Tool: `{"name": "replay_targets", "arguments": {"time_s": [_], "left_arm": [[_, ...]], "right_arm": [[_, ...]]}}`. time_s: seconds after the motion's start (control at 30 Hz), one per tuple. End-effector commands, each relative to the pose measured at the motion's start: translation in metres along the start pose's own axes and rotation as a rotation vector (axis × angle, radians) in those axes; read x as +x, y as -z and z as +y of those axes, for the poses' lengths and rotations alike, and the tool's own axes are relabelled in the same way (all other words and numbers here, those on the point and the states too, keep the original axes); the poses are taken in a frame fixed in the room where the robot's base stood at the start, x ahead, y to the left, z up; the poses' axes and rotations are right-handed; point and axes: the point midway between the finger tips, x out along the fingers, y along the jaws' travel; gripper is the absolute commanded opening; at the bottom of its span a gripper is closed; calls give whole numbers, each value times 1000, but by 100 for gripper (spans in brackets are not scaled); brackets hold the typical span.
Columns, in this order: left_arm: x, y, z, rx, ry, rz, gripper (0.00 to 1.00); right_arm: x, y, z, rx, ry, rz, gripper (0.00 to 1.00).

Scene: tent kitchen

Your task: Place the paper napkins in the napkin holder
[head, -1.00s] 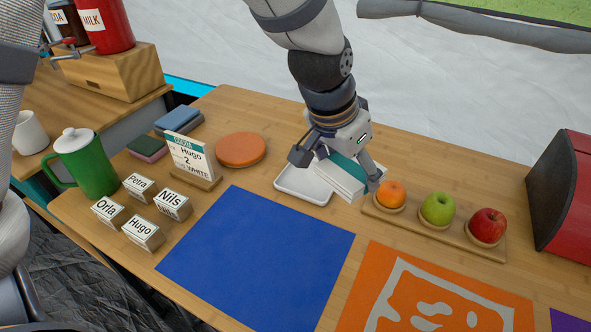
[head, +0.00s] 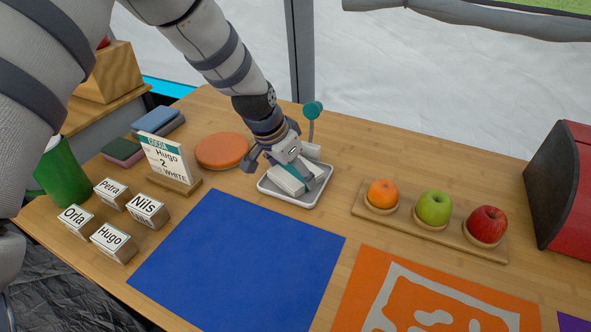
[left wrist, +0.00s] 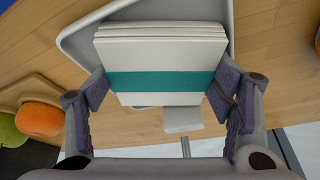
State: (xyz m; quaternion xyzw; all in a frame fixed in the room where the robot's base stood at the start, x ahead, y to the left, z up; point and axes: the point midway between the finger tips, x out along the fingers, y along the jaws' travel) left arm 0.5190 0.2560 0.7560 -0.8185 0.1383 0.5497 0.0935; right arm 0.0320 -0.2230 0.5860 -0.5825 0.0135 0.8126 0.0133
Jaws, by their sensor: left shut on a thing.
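The paper napkins are a white stack (head: 287,182) with a teal band around it, as the left wrist view (left wrist: 160,48) shows. My left gripper (head: 280,172) is shut on the stack, with one finger on each side. The napkin holder is a shallow white tray (head: 315,197) with a raised rim, also behind the stack in the left wrist view (left wrist: 76,42). An upright post with a teal knob (head: 312,109) stands at its back. The stack is over or inside the tray; I cannot tell whether it touches the floor. My right gripper is out of view.
An orange disc (head: 222,150) and a menu sign (head: 168,162) stand left of the tray. A board (head: 465,242) with an orange and two apples is to the right. A blue mat (head: 240,258) lies in front. Name blocks (head: 113,242) and a green jug (head: 64,175) are at left.

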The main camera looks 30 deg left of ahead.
Motion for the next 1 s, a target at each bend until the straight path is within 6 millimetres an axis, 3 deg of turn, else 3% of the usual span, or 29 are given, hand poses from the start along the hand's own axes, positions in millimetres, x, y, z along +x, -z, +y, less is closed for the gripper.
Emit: {"name": "replay_targets", "arguments": {"time_s": [0.3,0.33,0.4,0.43,0.87,1.0], "left_arm": [[2,0,0,0,1,4,43],[2,0,0,0,1,5,76],[2,1,0,1,1,5,92],[2,1,0,0,1,5,94],[0,1,0,0,2,5,94],[-28,5,-1,1,5,13,94]], "right_arm": [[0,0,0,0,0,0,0],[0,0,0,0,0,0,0],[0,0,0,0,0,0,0],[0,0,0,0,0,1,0],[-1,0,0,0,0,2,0],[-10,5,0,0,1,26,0]]}}
